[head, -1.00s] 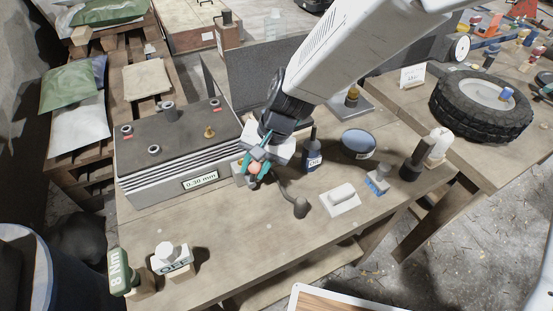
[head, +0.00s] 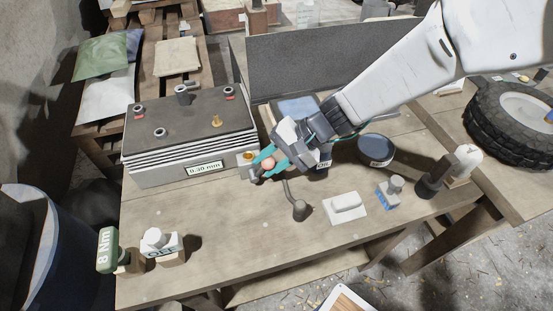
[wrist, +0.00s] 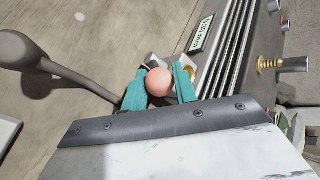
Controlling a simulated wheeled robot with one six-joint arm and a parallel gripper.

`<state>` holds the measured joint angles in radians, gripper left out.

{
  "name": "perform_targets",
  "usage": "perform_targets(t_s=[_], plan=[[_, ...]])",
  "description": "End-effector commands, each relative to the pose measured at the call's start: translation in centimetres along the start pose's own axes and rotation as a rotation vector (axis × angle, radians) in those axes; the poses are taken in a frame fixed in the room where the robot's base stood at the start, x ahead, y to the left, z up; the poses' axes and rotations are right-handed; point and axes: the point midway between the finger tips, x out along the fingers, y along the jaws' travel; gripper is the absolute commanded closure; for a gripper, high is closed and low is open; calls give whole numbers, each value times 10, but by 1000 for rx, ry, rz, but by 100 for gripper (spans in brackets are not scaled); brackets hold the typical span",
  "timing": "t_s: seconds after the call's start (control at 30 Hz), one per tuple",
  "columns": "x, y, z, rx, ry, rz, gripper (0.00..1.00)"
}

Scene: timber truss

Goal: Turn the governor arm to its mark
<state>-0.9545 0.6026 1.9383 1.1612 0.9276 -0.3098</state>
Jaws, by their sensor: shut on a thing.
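My gripper (head: 267,164) has its teal fingers closed around a pink ball knob (head: 269,163) at the right front corner of the ribbed grey engine block (head: 190,141). In the wrist view the pink knob (wrist: 159,82) sits between the two fingertips, with a pale metal piece just behind it. The knob appears to belong to the governor arm; most of its link is hidden by the fingers. A thin bent rod ending in a dark grey ball (head: 299,210) runs from near the fingers towards the front of the bench. No mark can be made out.
A label in mm (head: 206,168) is on the block's front. An OFF block (head: 163,243) stands front left. The front middle bench is clear.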

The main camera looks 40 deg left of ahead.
Motion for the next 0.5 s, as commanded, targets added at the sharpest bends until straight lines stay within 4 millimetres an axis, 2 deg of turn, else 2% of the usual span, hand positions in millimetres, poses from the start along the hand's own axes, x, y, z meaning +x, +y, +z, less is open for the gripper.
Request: perform_targets(t_s=[0.23,0.27,0.3,0.5], plan=[[0,-2,1,-2,-1,-3,100],[0,-2,1,-1,-1,-3,63],[0,-2,0,-1,-1,-2,52],[-1,0,0,1,1,-2,51]])
